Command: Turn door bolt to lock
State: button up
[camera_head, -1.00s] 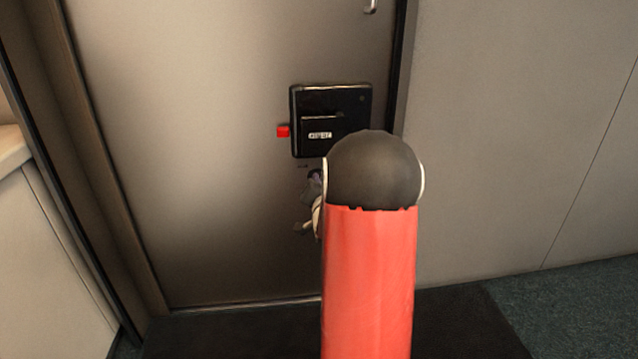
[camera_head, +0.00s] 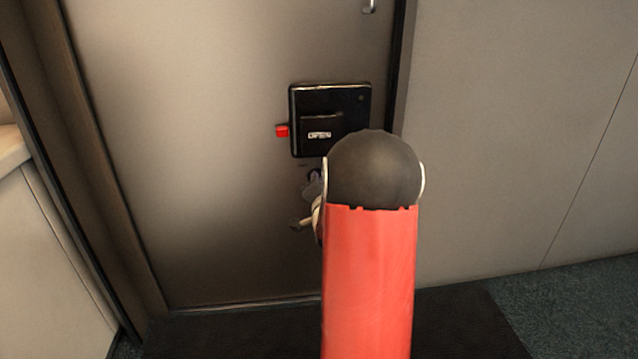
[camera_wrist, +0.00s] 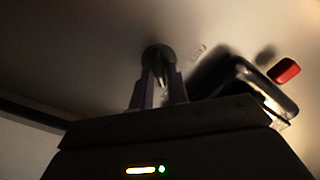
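The door bolt (camera_wrist: 158,56) is a small round dark fitting with a narrow turn piece, on the door below the black lock box. It shows in the wrist view at upper middle; in the head view my arm largely hides that spot. My gripper (camera_wrist: 160,76) has two purple fingers, apart, reaching up to the bolt with the turn piece between them. I cannot tell whether either finger touches it. In the head view only a small part of my gripper (camera_head: 312,187) shows left of my arm.
The black lock box (camera_head: 305,105) with a red tab (camera_head: 282,131) and a white label stands just above the bolt. A metal handle (camera_head: 370,6) is at the top. The door (camera_head: 200,120) is closed, with a plain wall (camera_head: 500,140) to its right and a counter (camera_head: 50,260) at left.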

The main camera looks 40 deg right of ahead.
jog(key=shift+o, duration=1.2)
jog(key=v, duration=0.8)
jog(key=shift+w, duration=0.1)
